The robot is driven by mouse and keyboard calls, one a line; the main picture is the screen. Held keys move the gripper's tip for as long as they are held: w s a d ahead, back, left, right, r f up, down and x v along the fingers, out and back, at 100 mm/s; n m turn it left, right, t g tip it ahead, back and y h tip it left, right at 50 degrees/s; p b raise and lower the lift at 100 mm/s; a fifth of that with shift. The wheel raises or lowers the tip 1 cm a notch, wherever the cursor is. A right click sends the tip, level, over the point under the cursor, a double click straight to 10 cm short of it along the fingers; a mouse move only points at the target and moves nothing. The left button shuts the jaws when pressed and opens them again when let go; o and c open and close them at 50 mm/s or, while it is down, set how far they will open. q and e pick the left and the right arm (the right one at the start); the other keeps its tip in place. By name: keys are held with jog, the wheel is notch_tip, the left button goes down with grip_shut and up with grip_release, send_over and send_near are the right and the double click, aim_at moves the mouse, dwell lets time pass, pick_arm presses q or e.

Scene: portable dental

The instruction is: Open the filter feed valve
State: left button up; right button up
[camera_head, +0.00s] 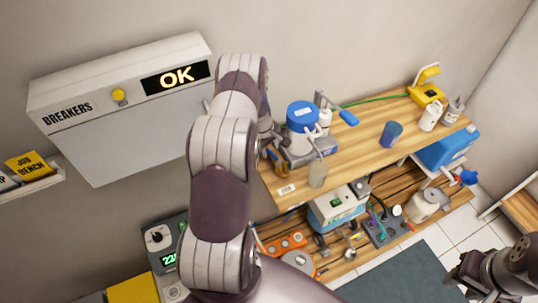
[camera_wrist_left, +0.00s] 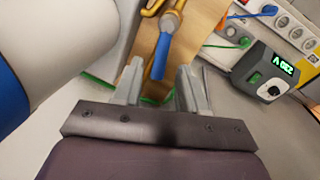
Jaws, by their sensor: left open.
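The filter unit (camera_head: 302,117) with a blue cap stands on the upper wooden shelf. A large white and blue cylinder (camera_wrist_left: 50,50) fills the left of the left wrist view. A valve with a blue lever (camera_wrist_left: 160,57) shows there, its lever pointing down the picture towards the gap between my fingers; no label on it is legible. Another blue handle (camera_head: 348,118) sticks out right of the filter in the head view. My left gripper (camera_wrist_left: 158,88) is open and empty, with the lever apart from both fingers. My arm mostly hides it in the head view. My right gripper (camera_head: 462,270) is far off at lower right, its jaws unclear.
A breaker box (camera_head: 130,130) showing OK hangs on the wall at left. A blue cup (camera_head: 391,134), bottles and a yellow case (camera_head: 428,95) stand on the shelf. A meter (camera_wrist_left: 265,75) and socket strip lie beyond my left fingers. The lower shelf is crowded.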

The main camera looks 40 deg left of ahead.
pick_arm(q)
jog(key=shift+w+f, duration=0.1)
jog(key=shift+f, duration=0.4)
jog(key=shift+d, duration=0.2)
jog(key=shift+r, duration=0.1)
grip_shut()
jog(key=m+b, duration=0.1)
jog(key=b, duration=0.1)
jog(key=w+m+b, duration=0.1)
jog(key=b, duration=0.1)
jog(key=shift+f, duration=0.4)
jog(key=shift+d+r+m+b, duration=0.1)
jog(key=shift+r+m+b, duration=0.2)
jog(key=shift+m, duration=0.2)
